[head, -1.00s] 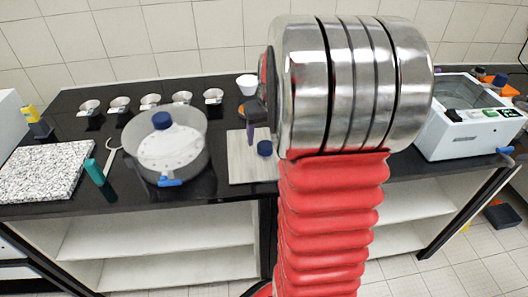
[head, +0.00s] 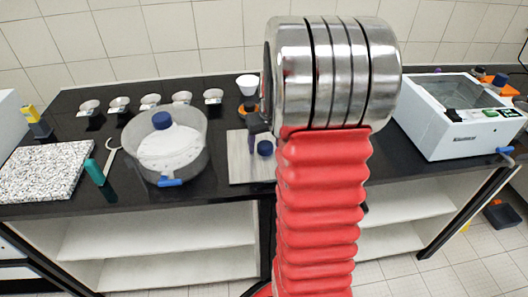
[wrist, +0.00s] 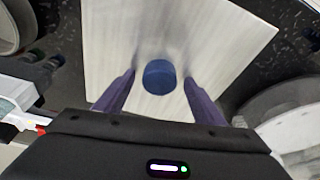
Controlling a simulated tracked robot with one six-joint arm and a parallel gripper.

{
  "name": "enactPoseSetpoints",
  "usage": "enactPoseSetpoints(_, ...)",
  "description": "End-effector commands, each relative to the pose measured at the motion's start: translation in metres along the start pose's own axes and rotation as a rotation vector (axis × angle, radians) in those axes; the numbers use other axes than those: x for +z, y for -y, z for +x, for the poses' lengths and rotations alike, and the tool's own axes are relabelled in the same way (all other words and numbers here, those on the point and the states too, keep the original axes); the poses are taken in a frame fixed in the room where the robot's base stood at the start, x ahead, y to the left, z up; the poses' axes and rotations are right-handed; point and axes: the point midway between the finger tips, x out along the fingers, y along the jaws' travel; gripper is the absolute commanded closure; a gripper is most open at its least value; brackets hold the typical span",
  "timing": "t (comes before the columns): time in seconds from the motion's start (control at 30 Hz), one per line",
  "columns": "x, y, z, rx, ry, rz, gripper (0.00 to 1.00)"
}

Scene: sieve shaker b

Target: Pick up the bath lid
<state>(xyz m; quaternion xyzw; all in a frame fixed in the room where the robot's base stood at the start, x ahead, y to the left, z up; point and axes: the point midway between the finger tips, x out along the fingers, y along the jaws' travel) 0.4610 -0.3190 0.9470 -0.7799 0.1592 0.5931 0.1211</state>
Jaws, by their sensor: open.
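The bath lid is a flat pale rectangular plate (head: 248,172) with a round dark blue knob (head: 264,148), lying on the black bench in the head view. In the wrist view the plate (wrist: 215,38) fills the upper middle and the knob (wrist: 160,77) is near the centre. My gripper (wrist: 160,72) is open over the lid. Its two purple fingers stand either side of the knob, with a gap visible on both sides. In the head view my arm hides part of the plate, and the gripper (head: 254,142) shows just left of the knob.
A clear round pot (head: 190,172) with a blue-knobbed disc stands left of the lid. A white box-shaped bath (head: 460,136) with a dark open top stands on the right. Several small metal dishes line the back. A green-handled tool (head: 95,172) and a speckled slab (head: 45,170) lie at left.

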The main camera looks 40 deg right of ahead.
Motion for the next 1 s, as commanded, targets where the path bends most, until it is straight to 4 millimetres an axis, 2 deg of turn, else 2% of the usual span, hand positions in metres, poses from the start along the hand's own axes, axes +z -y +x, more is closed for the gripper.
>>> enactPoseSetpoints(0.33,0.0000,-0.0002,-0.0003,0.000,0.000,0.000,0.37)
enactPoseSetpoints(1.0,0.0001,-0.0004,-0.0003,0.000,0.000,0.001,0.85)
